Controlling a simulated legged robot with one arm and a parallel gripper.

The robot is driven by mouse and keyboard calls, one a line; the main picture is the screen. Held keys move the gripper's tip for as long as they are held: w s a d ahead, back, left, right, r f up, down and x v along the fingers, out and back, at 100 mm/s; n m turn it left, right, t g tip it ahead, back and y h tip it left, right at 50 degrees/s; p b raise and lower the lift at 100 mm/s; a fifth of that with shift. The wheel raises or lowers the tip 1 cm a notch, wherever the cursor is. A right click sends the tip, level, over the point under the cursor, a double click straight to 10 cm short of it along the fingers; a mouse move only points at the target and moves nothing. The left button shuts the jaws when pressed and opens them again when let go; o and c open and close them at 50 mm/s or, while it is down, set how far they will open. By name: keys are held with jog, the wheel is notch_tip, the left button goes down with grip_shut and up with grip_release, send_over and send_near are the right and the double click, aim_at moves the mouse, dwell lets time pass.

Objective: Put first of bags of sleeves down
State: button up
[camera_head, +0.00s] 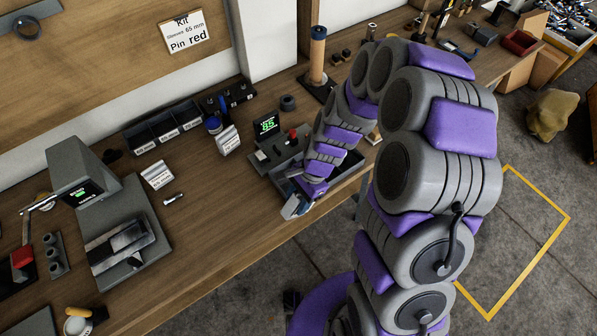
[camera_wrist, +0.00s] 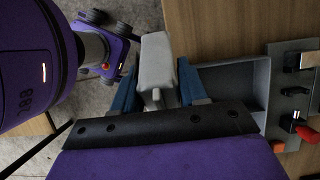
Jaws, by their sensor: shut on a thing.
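My gripper (camera_head: 296,207) is over the front edge of the workbench, in front of a shallow grey tray (camera_head: 345,170). In the wrist view its two blue fingers (camera_wrist: 157,88) stand on either side of a pale grey, blocky thing, which I take to be the bag of sleeves (camera_wrist: 157,62). The gripper is shut on it. The bag's far end points toward the floor side. The tray (camera_wrist: 262,88) lies just right of the fingers in the wrist view. My arm hides part of the tray in the head view.
Labelled dark bins (camera_head: 163,131) line the bench's back, with a white card (camera_head: 228,140) nearby. A grey press-like machine (camera_head: 110,215) stands left.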

jog(key=shift+w+a+f+b, duration=0.25)
jog(key=shift+w+f+b, duration=0.4)
jog(key=shift+w, duration=1.3)
jog(key=shift+w+a+f+b, duration=0.3)
jog(key=shift+w+f, duration=0.6)
jog(key=shift+w, duration=1)
jog(key=shift+w+a+f+b, duration=0.15)
jog(key=shift+w+f+b, duration=0.55)
jog(key=shift+w, duration=1.25)
jog(key=o, duration=1.2)
jog(key=shift+o, duration=0.2)
jog(key=p+v, duration=0.3)
jog(key=v, duration=0.9)
jog(key=s+d+r+n+h, duration=0.1)
jog(key=s+d+r+n, duration=0.15)
jog(key=s+r, duration=0.4)
jog(key=s+d+r+n, duration=0.1)
jog(key=s+r+n, duration=0.2)
jog(key=s+r, duration=0.35)
jog(key=s+d+r+n+h, duration=0.1)
jog(key=s+d+n, duration=0.1)
jog(key=s, duration=0.8)
jog(key=s+d+r+n+h, duration=0.1)
jog(key=s+d, duration=0.4)
jog(key=s, duration=0.6)
jog(key=r+n, duration=0.1)
jog(key=n, duration=0.1)
jog(key=shift+s+n+t+h, duration=0.3)
jog(key=shift+s+n, duration=0.05)
